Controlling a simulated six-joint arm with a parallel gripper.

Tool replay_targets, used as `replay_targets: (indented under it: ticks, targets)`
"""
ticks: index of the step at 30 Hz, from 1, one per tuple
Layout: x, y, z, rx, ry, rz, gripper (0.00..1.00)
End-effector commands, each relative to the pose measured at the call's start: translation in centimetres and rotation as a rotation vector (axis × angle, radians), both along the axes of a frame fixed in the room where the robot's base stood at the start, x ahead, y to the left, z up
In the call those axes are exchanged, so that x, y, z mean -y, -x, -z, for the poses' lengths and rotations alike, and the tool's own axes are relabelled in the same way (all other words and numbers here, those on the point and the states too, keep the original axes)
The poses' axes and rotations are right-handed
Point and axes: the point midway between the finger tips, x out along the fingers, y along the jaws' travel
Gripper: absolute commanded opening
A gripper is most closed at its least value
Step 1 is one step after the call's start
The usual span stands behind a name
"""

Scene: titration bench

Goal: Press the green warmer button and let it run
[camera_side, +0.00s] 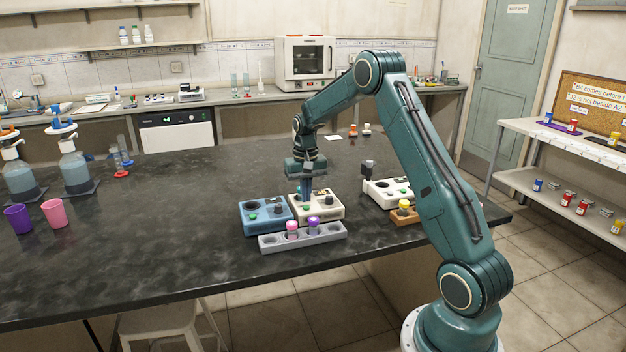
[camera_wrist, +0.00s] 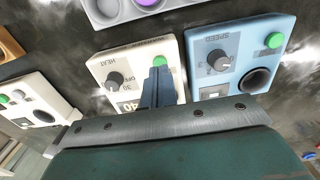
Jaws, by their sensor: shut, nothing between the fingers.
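In the wrist view the warmer (camera_wrist: 104,68) shows a dark knob (camera_wrist: 115,80), a display partly covered by my gripper, and a green button (camera_wrist: 159,61). My gripper (camera_side: 305,198) points straight down over the warmer. Its fingers (camera_wrist: 157,68) are shut and empty, and their tips appear right beside the green button in the wrist view. I cannot tell whether they touch it. The warmer's lower part is hidden behind my gripper in the wrist view.
The blue SPEED box (camera_side: 262,220) stands close on the left. A grey rack (camera_side: 303,240) with pink and purple vials is in front. Another white box (camera_side: 376,197) and an orange-brown block (camera_side: 405,218) stand to the right.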

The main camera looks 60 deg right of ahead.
Motion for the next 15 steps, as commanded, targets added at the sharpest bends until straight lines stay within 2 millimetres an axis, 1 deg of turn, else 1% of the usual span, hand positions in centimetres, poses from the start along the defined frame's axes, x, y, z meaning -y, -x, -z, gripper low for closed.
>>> replay_targets:
  ticks: [15]
  targets:
    - [-0.01, 0.01, 0.31, -0.001, -0.001, 0.000, 0.00]
